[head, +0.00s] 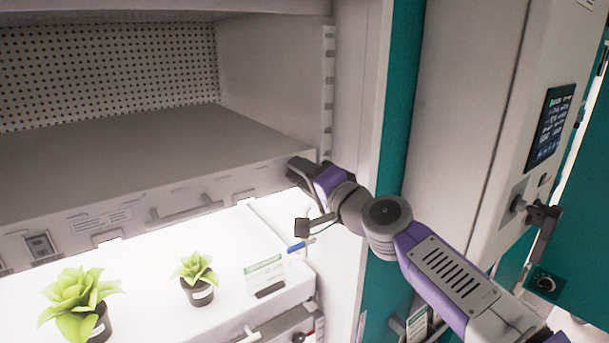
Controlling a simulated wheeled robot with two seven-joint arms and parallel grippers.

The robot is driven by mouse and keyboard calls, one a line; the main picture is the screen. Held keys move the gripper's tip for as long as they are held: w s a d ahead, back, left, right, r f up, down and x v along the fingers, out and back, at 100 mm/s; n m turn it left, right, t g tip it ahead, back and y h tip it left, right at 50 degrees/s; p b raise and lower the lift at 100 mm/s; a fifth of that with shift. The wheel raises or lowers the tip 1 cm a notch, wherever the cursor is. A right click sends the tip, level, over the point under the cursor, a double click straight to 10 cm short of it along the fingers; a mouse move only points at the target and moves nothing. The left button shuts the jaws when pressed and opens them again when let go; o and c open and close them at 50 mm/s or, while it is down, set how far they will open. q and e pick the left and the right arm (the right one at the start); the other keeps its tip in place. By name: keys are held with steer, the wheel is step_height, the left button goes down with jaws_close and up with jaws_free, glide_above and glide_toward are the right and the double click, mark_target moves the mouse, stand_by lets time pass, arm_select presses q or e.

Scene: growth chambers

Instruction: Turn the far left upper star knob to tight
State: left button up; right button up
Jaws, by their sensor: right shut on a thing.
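My right gripper (301,170) is at the right end of the upper shelf's front edge, by the slotted upright. Its jaws are shut on a small dark thing there, which I take to be the star knob. The gripper and wrist hide most of it, so its shape and how far it is turned cannot be seen. The upper shelf (130,150) is a grey slab with a handle (185,210) on its front face. My left gripper is not in view.
Below the shelf is a brightly lit tray (225,310) with two potted plants, one larger (80,300) and one smaller (197,278), and a label card (264,277). The slotted upright (328,90) and a teal post (400,100) stand close to my right arm. A control screen (550,125) is at right.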

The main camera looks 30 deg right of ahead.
steer(key=shift+m, duration=2.2)
steer(key=o, duration=1.1)
steer(key=shift+c, duration=0.2)
steer(key=s, duration=0.7)
steer(key=shift+s+d, duration=0.25)
steer(key=shift+d, duration=0.05)
